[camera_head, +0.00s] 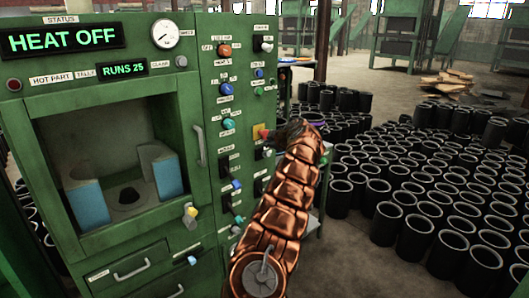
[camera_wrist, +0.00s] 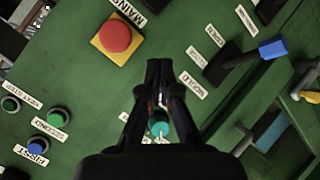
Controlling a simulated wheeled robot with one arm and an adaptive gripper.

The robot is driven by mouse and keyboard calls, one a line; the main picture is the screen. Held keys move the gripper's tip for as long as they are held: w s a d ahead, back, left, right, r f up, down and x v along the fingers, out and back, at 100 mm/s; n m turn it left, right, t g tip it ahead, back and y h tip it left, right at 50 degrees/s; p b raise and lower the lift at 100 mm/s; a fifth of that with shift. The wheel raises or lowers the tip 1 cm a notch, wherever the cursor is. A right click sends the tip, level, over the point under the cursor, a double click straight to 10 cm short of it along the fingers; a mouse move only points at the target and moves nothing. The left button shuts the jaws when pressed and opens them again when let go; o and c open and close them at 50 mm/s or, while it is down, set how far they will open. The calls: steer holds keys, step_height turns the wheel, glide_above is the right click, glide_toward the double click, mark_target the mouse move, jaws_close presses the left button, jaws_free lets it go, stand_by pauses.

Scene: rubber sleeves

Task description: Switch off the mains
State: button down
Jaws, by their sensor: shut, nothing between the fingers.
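The mains control is a round red button on a yellow square plate (camera_wrist: 115,37), at the upper left of the wrist view, with a label reading "MAINS" beside it. In the head view the red and yellow control (camera_head: 261,132) shows on the green panel, just left of my gripper (camera_head: 292,130). In the wrist view my gripper (camera_wrist: 159,64) is shut and empty, with its tips right of and below the red button, apart from it in the picture. The gap in depth to the panel cannot be told. My arm hides part of the panel's lower right.
The green machine (camera_head: 199,205) shows "HEAT OFF" on its status display (camera_head: 62,39). A blue-handled lever (camera_wrist: 272,49), a teal knob (camera_wrist: 159,129), and green and blue buttons (camera_wrist: 38,146) surround my gripper. Many black sleeves (camera_head: 388,222) stand on the floor at right.

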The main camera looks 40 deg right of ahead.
steer(key=shift+w, duration=0.1)
steer(key=p, duration=0.6)
glide_above(264, 153)
steer(key=a, duration=0.4)
steer(key=shift+f, duration=2.35)
steer(key=shift+s+d+f+p, duration=0.4)
steer(key=shift+d+f+p, duration=0.15)
steer(key=shift+d+f, duration=0.15)
steer(key=shift+s+d+f+p, duration=0.4)
steer(key=shift+d+f+p, duration=0.1)
steer(key=shift+d+f, duration=0.2)
steer(key=shift+a+f+b, duration=0.2)
steer(key=shift+f+b, duration=0.15)
steer(key=shift+b, duration=1.35)
steer(key=shift+f+b, duration=0.1)
steer(key=shift+b, duration=0.5)
